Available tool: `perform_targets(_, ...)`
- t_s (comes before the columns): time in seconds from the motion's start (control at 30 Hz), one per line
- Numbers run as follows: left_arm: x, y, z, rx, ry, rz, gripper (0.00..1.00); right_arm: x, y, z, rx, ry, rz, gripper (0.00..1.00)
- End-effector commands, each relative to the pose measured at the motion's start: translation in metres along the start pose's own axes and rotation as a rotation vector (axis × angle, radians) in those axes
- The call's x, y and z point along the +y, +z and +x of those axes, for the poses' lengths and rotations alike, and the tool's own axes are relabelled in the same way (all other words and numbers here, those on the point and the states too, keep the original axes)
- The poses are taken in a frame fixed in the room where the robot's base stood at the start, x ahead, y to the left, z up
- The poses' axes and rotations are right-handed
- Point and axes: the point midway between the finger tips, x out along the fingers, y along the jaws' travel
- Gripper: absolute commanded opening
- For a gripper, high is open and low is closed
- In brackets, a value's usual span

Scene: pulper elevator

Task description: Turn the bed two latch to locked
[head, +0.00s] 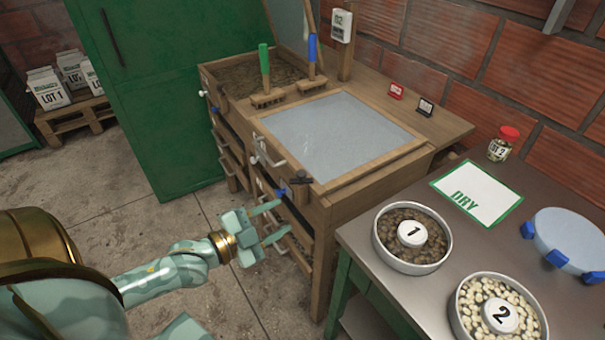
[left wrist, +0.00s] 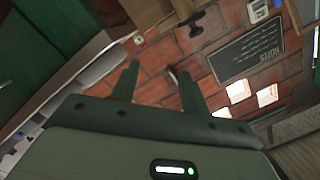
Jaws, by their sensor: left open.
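The wooden bed cabinet has a pale covered bed (head: 335,135) in front and an open bed (head: 245,85) behind it. On the covered bed's front edge is a small black T-shaped handle (head: 301,178), which looks like the latch; I cannot read its label or setting. A dark T-shaped handle (left wrist: 196,22) also shows at the top of the left wrist view. My left gripper (head: 284,218) is open and empty, just in front of the cabinet and below the black handle, apart from it. In the left wrist view its two fingers (left wrist: 160,68) are spread with nothing between them. My right gripper is not in view.
A metal handle (head: 268,152) and a blue piece (head: 281,194) stick out near the black handle. A table (head: 385,275) with two numbered bowls stands at the right. A green cabinet (head: 155,90) is behind on the left. The floor (head: 180,225) left of the bed cabinet is clear.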

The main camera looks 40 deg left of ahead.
Motion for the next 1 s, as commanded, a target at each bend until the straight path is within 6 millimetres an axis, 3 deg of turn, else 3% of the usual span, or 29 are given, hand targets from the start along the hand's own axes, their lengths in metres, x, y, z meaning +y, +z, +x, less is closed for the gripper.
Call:
perform_targets(0.1, -0.02, 0.021, -0.003, -0.013, -0.093, -0.408, 0.45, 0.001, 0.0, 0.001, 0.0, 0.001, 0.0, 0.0)
perform_targets(0.3, -0.038, 0.034, -0.007, 0.008, -0.215, -0.804, 0.45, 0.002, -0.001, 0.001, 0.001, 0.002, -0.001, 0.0)
perform_targets(0.47, -0.042, 0.035, 0.009, 0.017, -0.221, -0.825, 0.45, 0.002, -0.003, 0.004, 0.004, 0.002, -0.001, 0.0)
perform_targets(1.0, -0.066, 0.043, 0.131, 0.017, -0.216, -0.82, 0.45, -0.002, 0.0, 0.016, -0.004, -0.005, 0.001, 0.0)
